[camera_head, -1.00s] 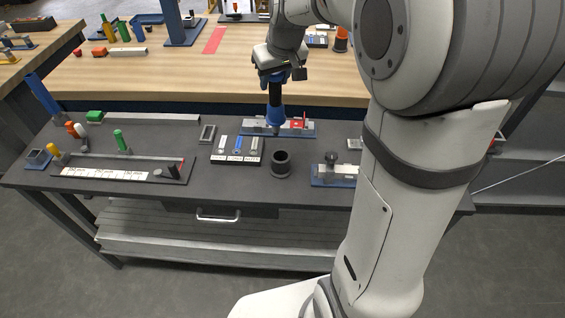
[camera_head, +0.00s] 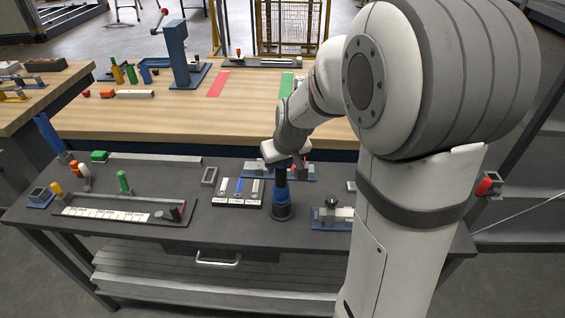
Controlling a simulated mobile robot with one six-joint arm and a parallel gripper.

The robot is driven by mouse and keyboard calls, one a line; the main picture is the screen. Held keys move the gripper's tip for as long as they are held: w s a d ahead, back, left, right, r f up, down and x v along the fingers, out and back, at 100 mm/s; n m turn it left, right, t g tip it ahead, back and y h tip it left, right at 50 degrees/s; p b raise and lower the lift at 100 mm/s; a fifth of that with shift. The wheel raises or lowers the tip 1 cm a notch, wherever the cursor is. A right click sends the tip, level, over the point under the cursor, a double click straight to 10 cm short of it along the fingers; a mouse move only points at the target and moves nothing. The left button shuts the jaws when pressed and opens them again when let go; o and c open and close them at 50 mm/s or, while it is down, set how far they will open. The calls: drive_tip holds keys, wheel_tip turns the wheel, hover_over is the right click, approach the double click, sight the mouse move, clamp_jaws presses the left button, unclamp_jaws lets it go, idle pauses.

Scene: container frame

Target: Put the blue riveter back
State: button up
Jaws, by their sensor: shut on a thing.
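The blue riveter (camera_head: 281,195) hangs upright under my gripper (camera_head: 283,162), with a black upper part and a blue lower part. My gripper is shut on its upper end. The riveter's lower end is at the mouth of the round black holder (camera_head: 281,212) on the dark bench. I cannot tell how deep it sits inside, as the rim and the blue part overlap in this view. The fingertips are small and partly hidden by the wrist.
A blue-based fixture (camera_head: 258,173) stands just behind the holder. A tray of small tools (camera_head: 238,199) is to its left, and another blue-based fixture (camera_head: 325,224) to its right. A long rail with white labels (camera_head: 105,213) lies further left on the dark bench.

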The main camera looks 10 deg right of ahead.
drive_tip(key=shift+r, duration=0.1)
drive_tip(key=shift+f+b, duration=0.5)
drive_tip(key=shift+b, duration=0.05)
drive_tip(key=o, duration=1.1)
drive_tip(key=shift+r, duration=0.1)
drive_tip(key=shift+r+p, duration=0.25)
drive_tip(key=shift+p, duration=0.15)
drive_tip(key=a+b+v, duration=0.1)
drive_tip(key=v, duration=1.1)
drive_tip(key=shift+m+g+h, duration=0.3)
drive_tip(key=shift+m+g, duration=0.4)
drive_tip(key=shift+m, duration=0.2)
drive_tip(key=s+f, duration=0.1)
drive_tip(key=s, duration=0.4)
drive_tip(key=s+f, duration=0.2)
drive_tip(key=s, duration=0.4)
drive_tip(key=s+d+f, duration=0.1)
drive_tip(key=s, duration=0.5)
drive_tip(key=shift+s+f, duration=0.15)
drive_tip(key=shift+f, duration=0.25)
